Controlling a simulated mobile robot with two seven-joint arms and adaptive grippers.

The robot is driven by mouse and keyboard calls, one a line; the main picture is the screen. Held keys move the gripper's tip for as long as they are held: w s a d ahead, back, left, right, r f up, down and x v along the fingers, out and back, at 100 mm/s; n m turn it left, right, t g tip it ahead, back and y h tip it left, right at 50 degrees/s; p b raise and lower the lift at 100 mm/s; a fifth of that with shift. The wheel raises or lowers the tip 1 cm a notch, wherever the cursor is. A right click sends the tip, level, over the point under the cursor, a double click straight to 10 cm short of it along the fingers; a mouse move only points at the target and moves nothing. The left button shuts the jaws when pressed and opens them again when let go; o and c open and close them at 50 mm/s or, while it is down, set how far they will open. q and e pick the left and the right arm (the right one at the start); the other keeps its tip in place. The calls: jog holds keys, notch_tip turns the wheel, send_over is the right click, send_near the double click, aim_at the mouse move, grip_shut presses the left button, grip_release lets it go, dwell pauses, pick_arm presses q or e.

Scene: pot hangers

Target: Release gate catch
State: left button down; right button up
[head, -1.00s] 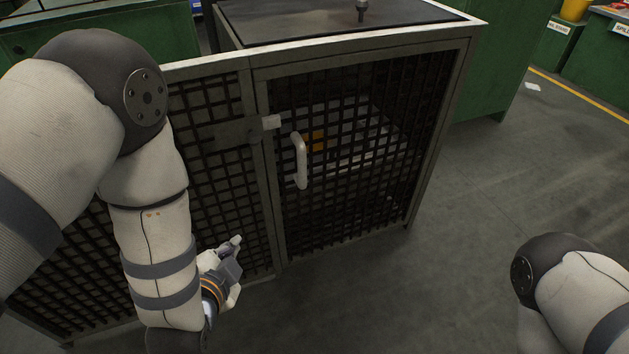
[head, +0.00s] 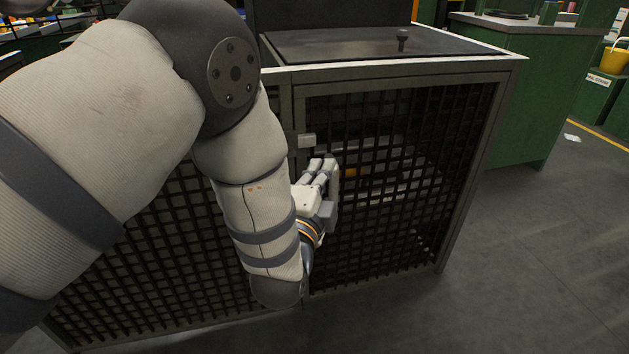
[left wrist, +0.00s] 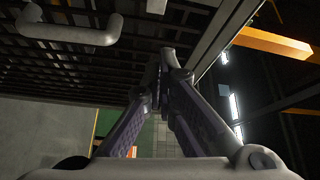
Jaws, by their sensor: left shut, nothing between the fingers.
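The mesh gate (head: 395,215) is on the front of a grey metal cage and looks closed. The pale catch (head: 307,140) is a small block at the gate's upper left edge; in the left wrist view a pale block, likely the catch, shows at the top (left wrist: 157,5). My left gripper (head: 320,166) is shut and empty, in front of the gate just below the catch. Its fingertips (left wrist: 163,66) meet in the left wrist view. My right gripper is out of view.
The cage has a dark top (head: 350,43) with a small black knob (head: 403,38). My left arm covers much of the left mesh panel (head: 170,275). A green cabinet (head: 540,90) stands at the right.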

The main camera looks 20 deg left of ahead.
pick_arm(q)
jog(key=w+a, duration=0.2)
jog(key=w+a+b, duration=0.1)
jog(key=a, duration=0.1)
jog(key=shift+w+f, duration=0.25)
jog(key=shift+w, duration=0.05)
jog(key=shift+a, duration=0.1)
jog(key=s+a+p, duration=0.1)
jog(key=a, duration=0.1)
jog(key=s+a+p, duration=0.2)
jog(key=shift+s+a, duration=0.1)
jog(key=shift+a, duration=0.1)
